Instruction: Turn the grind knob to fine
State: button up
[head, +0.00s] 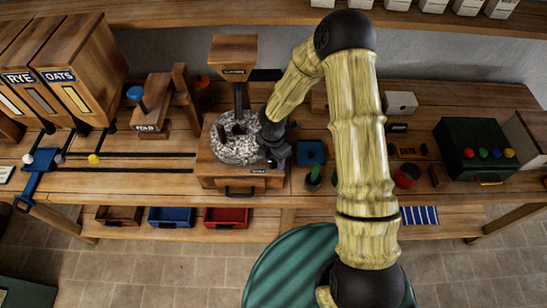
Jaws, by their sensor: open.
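The mill is a wooden box with a speckled round grindstone (237,143) on top and a wooden hopper (233,55) above it. My gripper (277,158) is dark and open, at the right edge of the stone, low over the mill's right front corner. Its fingers are small here, and I cannot tell whether they touch anything. I cannot make out the grind knob or its fine mark; the gripper and wrist cover that side of the mill. A small label (262,171) shows on the mill's front below the gripper.
Left stand wooden bins labelled RYE (22,77) and OATS (60,75), and a wooden block with a blue knob (135,93). A green box with coloured buttons (482,148) stands right. Several small items crowd the bench right of the mill. Coloured trays (226,217) sit on the lower shelf.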

jog(key=shift+f, duration=0.35)
jog(key=c, duration=1)
